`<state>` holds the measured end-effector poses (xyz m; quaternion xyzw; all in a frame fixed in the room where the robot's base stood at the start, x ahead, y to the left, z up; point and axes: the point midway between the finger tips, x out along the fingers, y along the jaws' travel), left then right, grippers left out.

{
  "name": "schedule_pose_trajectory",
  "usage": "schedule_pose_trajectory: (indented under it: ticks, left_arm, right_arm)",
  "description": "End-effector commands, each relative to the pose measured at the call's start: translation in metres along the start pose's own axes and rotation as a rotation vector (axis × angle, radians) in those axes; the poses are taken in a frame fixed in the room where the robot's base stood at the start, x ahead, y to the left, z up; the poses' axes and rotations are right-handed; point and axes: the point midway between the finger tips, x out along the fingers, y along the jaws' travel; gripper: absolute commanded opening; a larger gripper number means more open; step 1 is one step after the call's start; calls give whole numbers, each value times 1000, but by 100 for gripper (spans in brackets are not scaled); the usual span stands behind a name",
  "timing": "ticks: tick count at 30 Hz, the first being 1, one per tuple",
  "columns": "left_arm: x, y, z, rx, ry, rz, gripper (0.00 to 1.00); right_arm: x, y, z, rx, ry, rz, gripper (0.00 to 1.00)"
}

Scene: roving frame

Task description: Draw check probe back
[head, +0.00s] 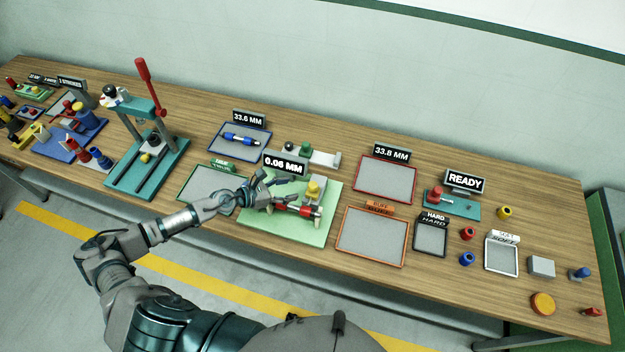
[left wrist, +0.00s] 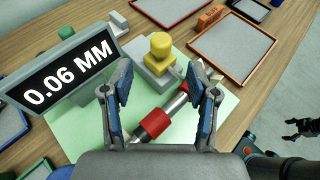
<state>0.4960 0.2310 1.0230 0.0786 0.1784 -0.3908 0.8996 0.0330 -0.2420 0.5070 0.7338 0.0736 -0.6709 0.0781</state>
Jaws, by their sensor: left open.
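The green check station (head: 325,222) carries a display reading 0.06 MM (head: 284,164), also readable in the left wrist view (left wrist: 68,75). On it stands a stepped yellow piece with a round knob (head: 315,188), seen beyond my fingers in the left wrist view (left wrist: 160,47); it looks like the check probe. A metal shaft with a red band (head: 303,211) lies in front of it, also in the left wrist view (left wrist: 156,123). My left gripper (head: 277,194) is open over the station, fingers apart (left wrist: 160,72); contact is unclear. A dark gripper, apparently my right (left wrist: 303,128), shows at the right edge.
An orange-rimmed tray (head: 372,236) and a red-rimmed tray (head: 386,181) lie right of the station. A green-rimmed tray (head: 208,191) is to the left, near the teal press (head: 147,165). A READY panel (head: 464,181) stands farther right. Bare wood separates the trays.

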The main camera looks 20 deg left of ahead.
Motion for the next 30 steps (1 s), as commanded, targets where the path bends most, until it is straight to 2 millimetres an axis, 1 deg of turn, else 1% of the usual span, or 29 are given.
schedule_pose_trajectory:
  ticks: [1,6,9,12,15,18,26,29,30]
  left_arm:
    - [12,-1,5,-3,-3,-2,59]
    - [52,-1,2,-3,-3,-2,59]
    - [71,-2,1,-3,-2,-2,59]
    - [86,-1,0,-4,-2,-1,59]
    - [95,-1,-1,-5,0,-2,59]
    - [100,-1,-2,-3,0,-1,59]
    - [101,-1,-2,-3,0,-1,59]
    - [101,-1,-2,-3,0,-1,37]
    - [101,-1,-2,-3,0,-1,27]
  right_arm:
    - [-9,0,-1,0,0,0,84]
    - [-17,0,-2,0,0,0,84]
    - [-19,0,-2,0,0,0,84]
    - [-19,0,-2,0,0,0,84]
    - [-20,1,-2,0,0,0,84]
    - [-20,1,-2,0,0,0,84]
    - [-20,1,-2,0,0,1,84]
    - [-20,1,-2,0,0,1,84]
    - [-20,1,-2,0,0,1,84]
